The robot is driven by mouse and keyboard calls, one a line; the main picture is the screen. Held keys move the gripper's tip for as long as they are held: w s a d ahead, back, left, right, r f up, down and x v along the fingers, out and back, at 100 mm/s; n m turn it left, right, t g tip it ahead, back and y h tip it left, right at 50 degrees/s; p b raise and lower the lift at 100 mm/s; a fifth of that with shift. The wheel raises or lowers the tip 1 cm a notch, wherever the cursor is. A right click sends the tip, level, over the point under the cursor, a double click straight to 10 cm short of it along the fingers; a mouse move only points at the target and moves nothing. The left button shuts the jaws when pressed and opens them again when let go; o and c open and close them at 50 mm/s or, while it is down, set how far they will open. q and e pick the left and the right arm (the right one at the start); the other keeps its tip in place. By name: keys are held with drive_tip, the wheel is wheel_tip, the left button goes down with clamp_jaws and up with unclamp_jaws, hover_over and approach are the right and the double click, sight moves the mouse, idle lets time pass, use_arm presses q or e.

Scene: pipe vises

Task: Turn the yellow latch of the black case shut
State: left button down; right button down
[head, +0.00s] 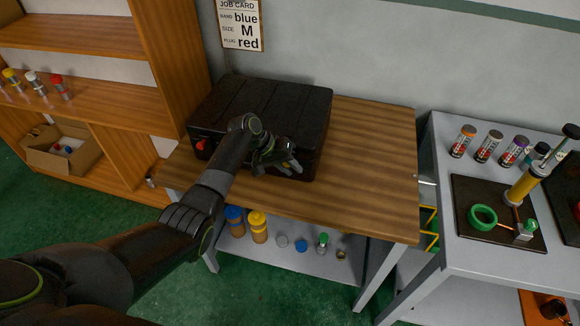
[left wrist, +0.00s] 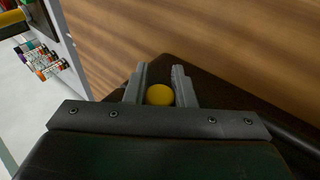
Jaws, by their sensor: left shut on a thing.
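The black case (head: 262,105) sits closed on the wooden table against the wall. My left gripper (head: 285,165) is at the front right of the case. In the left wrist view its two fingers (left wrist: 160,88) are shut on the yellow latch (left wrist: 160,95), whose round yellow end shows between them. The latch's turn angle cannot be told. A red part (head: 201,144) shows on the front at the left. My right gripper is not in view.
The wooden table top (head: 370,150) is clear right of the case. A grey bench (head: 470,255) at right bears several capped tubes and a dark board (head: 495,195) with a green ring. Shelves (head: 75,35) stand at left. Blue and yellow bottles (head: 258,226) stand below the table.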

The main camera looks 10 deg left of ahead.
use_arm(q)
drive_tip(key=c, duration=1.2)
unclamp_jaws()
drive_tip(key=b+v, duration=0.3)
drive_tip(key=v, duration=1.4)
drive_tip(key=shift+a, duration=0.2)
